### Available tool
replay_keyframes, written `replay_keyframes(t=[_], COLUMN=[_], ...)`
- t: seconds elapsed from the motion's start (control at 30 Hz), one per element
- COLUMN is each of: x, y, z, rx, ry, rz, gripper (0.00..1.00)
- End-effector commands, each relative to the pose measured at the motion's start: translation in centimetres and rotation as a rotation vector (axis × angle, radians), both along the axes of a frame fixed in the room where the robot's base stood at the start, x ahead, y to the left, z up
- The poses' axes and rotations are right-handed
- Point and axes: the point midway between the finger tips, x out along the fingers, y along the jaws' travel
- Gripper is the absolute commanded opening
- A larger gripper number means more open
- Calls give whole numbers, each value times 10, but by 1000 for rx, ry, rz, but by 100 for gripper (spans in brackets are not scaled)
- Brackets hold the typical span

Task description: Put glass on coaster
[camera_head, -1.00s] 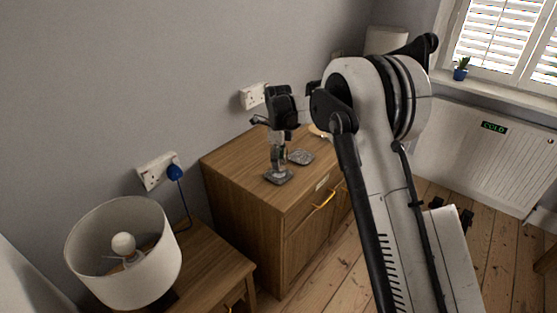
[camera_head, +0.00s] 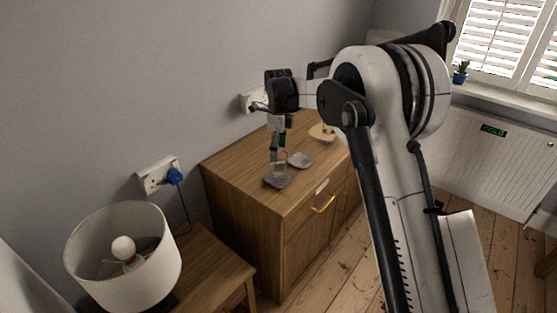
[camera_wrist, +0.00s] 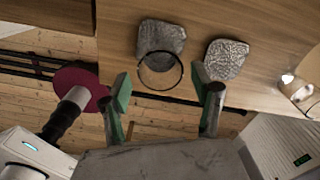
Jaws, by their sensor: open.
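Two grey textured coasters lie on the wooden cabinet top. The left coaster (camera_wrist: 162,33) shows in the head view (camera_head: 278,181) near the front edge; the right coaster (camera_wrist: 225,60) shows in the head view (camera_head: 300,160) just behind it. A clear glass (camera_wrist: 160,88) shows in the wrist view mainly as a round rim overlapping the left coaster. It seems to stand there, but its base is hard to make out. My gripper (camera_wrist: 161,80) is open, its green-padded fingers on either side of the rim with gaps. In the head view it hangs above the left coaster.
The wooden cabinet (camera_head: 245,165) has a wall socket behind it. A pale round object (camera_head: 322,132) stands farther back on its top. A white-shaded lamp (camera_head: 125,255) is on the lower table at left. Cabinet top left of the coasters is clear.

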Motion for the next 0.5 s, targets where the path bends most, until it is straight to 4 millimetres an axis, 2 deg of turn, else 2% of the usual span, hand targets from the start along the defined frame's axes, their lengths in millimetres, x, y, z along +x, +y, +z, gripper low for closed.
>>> replay_keyframes(t=[0.03, 0.2, 0.33, 0.5], x=[0, 0, 0, 0], y=[0, 0, 0, 0], z=[11, 38, 51, 57], rx=[0, 0, 0, 0], ry=[0, 0, 0, 0], rz=[0, 0, 0, 0], gripper=[60, 60, 60, 60])
